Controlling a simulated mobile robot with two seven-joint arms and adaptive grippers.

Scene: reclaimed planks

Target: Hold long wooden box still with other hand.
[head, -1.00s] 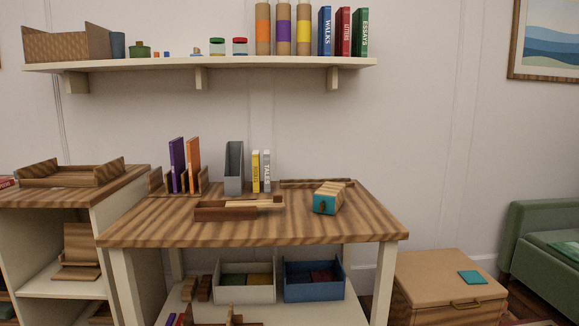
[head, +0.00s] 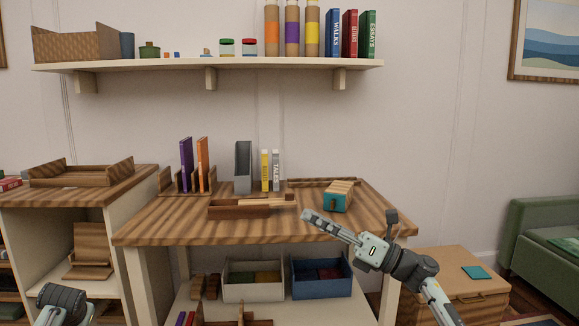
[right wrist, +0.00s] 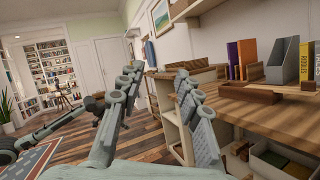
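The long wooden box (head: 238,210) lies on the plank table, left of its middle. A paler wooden strip (head: 270,200) sits in its top and sticks out past its right end. The box also shows in the right wrist view (right wrist: 249,94). My right gripper (head: 308,216) is in front of the table, to the right of the box and apart from it. In the right wrist view its two fingers (right wrist: 156,74) are spread with nothing between them. Of my left arm, only a part shows at the lower left of the head view; its gripper is not visible there.
A teal-fronted wooden block (head: 338,196) sits right of the box. Behind stand a grey file holder (head: 243,168), books (head: 271,171) and a rack (head: 190,183). The table's front strip (head: 190,229) is clear.

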